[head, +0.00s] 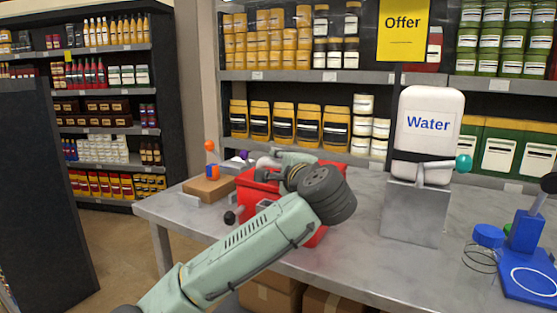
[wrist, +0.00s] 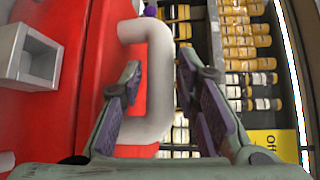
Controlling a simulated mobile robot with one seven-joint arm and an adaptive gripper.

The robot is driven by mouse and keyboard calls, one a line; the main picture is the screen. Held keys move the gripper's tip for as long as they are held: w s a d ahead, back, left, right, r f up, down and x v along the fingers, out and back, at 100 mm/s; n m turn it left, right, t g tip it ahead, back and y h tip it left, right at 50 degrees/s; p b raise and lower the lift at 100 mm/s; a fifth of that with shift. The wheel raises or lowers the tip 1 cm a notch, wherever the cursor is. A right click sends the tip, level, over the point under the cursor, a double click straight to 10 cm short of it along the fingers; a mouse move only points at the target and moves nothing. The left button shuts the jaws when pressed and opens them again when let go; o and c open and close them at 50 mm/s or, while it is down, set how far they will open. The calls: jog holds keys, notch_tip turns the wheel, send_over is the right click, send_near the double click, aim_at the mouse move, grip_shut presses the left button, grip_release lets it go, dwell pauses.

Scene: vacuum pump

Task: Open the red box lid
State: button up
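The red box (head: 249,190) stands on the grey table, largely covered by my arm in the head view. Its red surface (wrist: 50,115) fills the left of the wrist view; whether the lid is raised is hard to tell. A pale grey loop handle (wrist: 161,85) sticks out from the red surface. My gripper (wrist: 160,72) is open, with one finger inside the loop and the other outside, on either side of the handle's outer bar. No clear grip on the bar shows. In the head view, my wrist hides most of the fingers.
A cardboard box (head: 207,189) with small coloured parts lies left of the red box. Blue equipment (head: 527,240) is at far right. Stocked shelves rise behind the table.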

jog(key=shift+x, duration=0.9)
jog(key=shift+c, duration=0.2)
grip_shut()
